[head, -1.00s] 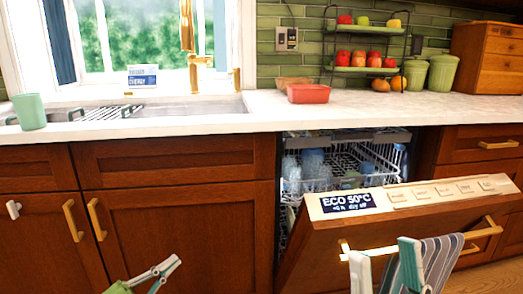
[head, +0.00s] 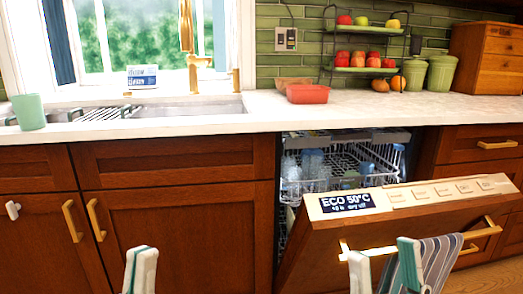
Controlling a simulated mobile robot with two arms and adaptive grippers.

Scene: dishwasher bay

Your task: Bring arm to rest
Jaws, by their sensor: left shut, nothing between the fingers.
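My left gripper (head: 140,268) is at the bottom of the head view, in front of the lower cabinet doors. Its fingers are pale with green, close together and pointing up, with nothing between them. My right gripper (head: 384,262) is at the bottom right, in front of the dishwasher door (head: 320,250). Its two fingers stand apart with a gap between them, and I see nothing held there. The lower parts of both grippers are cut off by the frame.
The dishwasher door is tilted partly open, with glasses (head: 311,165) in the rack (head: 345,160). A striped towel (head: 440,262) hangs by the door handle, beside my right gripper. A green cup (head: 29,112) and a red container (head: 311,94) stand on the counter (head: 215,123).

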